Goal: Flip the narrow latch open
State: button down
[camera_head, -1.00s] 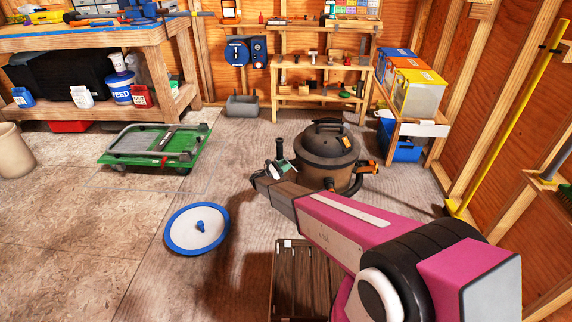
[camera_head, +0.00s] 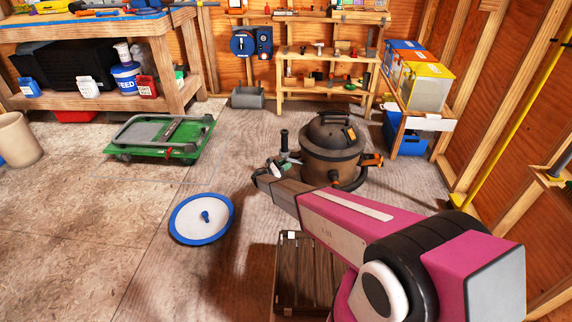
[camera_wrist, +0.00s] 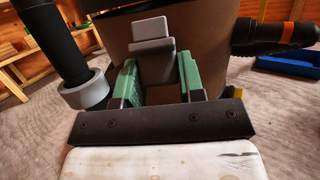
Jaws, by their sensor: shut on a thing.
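The brown shop vacuum (camera_head: 330,150) stands on the floor right of the middle in the head view, with its dark lid on top. In the wrist view its brown drum (camera_wrist: 215,60) fills the middle. In the head view my arm hides most of the gripper, and the latch cannot be made out there.
A black upright tube (camera_wrist: 52,40) with a grey collar stands close left of my gripper. A black hose end with an orange band (camera_wrist: 272,36) juts out at right. A blue-rimmed disc (camera_head: 202,222) and a wooden slatted crate (camera_head: 308,275) are on the floor nearer me.

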jog(key=shift+w+d+f, duration=0.1)
jog(key=shift+d+f, duration=0.1)
jog(key=c, duration=0.7)
grip_release()
jog(key=shift+r, duration=0.1)
jog(key=shift+s+a, duration=0.25)
jog(key=shift+a, duration=0.25)
jog(key=v, duration=0.9)
jog(key=shift+s+a+f, duration=0.15)
jog(key=shift+a+f, duration=0.1)
jog(key=shift+a, duration=0.05)
